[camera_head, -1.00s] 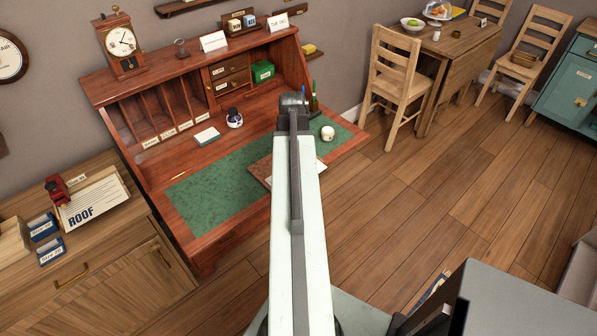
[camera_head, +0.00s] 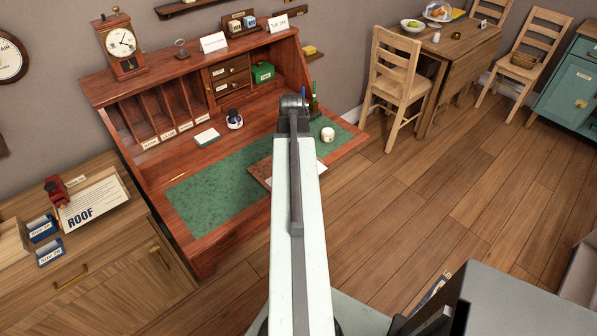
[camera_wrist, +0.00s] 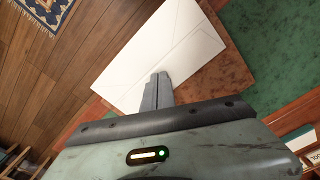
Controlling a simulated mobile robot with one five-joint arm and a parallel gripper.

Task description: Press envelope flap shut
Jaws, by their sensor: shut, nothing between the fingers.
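A white envelope (camera_wrist: 150,50) lies on a brown board (camera_wrist: 222,70) on the desk, seen in the wrist view. Faint flap lines show on its face; I cannot tell whether the flap lies fully flat. My gripper (camera_wrist: 158,78) is shut and empty, its fingertips over the envelope's near part. I cannot tell whether they touch the paper. In the head view my arm hides most of the envelope, and the board (camera_head: 260,170) shows only at its left edge. The gripper's fingers are hidden there behind my arm.
The wooden desk (camera_head: 190,225) has a green writing surface (camera_head: 215,185). A white round jar (camera_head: 327,134), a dark bottle (camera_head: 314,104), an ink bottle (camera_head: 234,119) and a stack of paper (camera_head: 207,137) stand near. The left part of the green surface is clear.

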